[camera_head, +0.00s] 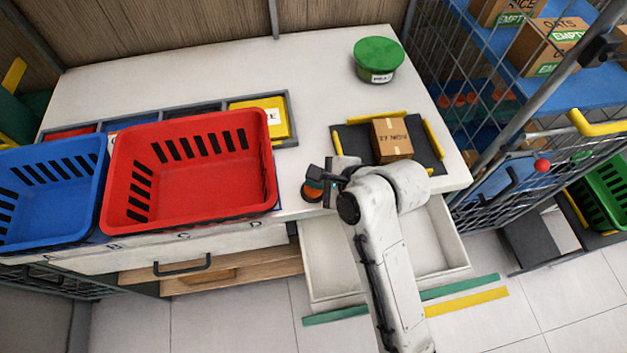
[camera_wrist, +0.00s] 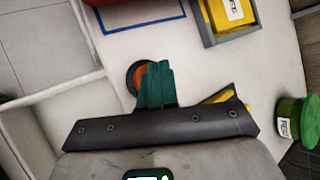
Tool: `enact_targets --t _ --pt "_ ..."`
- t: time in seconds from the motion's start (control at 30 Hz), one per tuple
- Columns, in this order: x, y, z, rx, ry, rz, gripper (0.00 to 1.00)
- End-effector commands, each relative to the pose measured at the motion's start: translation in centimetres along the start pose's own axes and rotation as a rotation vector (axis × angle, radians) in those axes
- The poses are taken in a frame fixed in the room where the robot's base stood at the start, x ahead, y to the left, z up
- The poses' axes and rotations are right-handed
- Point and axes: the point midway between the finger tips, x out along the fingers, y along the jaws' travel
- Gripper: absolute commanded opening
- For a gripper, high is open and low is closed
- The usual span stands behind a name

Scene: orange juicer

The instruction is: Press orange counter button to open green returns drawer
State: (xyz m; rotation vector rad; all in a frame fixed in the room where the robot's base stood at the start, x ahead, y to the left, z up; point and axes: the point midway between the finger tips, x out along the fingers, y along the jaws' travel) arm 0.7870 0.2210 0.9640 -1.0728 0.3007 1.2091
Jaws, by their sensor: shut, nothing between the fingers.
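The orange button (camera_head: 312,191) sits in a dark ring near the front edge of the white counter (camera_head: 310,100). My gripper (camera_head: 322,185) is at the button, with its fingers shut and empty. In the wrist view the button (camera_wrist: 138,77) shows beside my shut green fingertips (camera_wrist: 155,82), which partly cover it. I cannot tell whether the fingertips touch it. Below the counter, a white drawer (camera_head: 450,250) stands pulled out and looks empty; my arm crosses in front of it. Green and yellow strips (camera_head: 460,287) lie on the floor by the drawer.
Red (camera_head: 190,190) and blue (camera_head: 50,205) baskets stand left on the counter. A small cardboard box (camera_head: 391,139) rests on a dark tray with yellow edges, right of my gripper. A green-lidded tub (camera_head: 378,59) stands at the back. A wire cart (camera_head: 490,150) is at the right.

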Motion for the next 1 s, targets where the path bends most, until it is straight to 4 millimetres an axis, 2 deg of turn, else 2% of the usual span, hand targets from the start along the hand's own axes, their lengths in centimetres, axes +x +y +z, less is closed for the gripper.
enact_targets --t 0.47,1.0 --pt "-0.4 -0.3 0.3 0.000 0.000 0.000 0.00" --pt "-2.9 -2.2 2.1 -0.002 -0.001 -0.003 0.00"
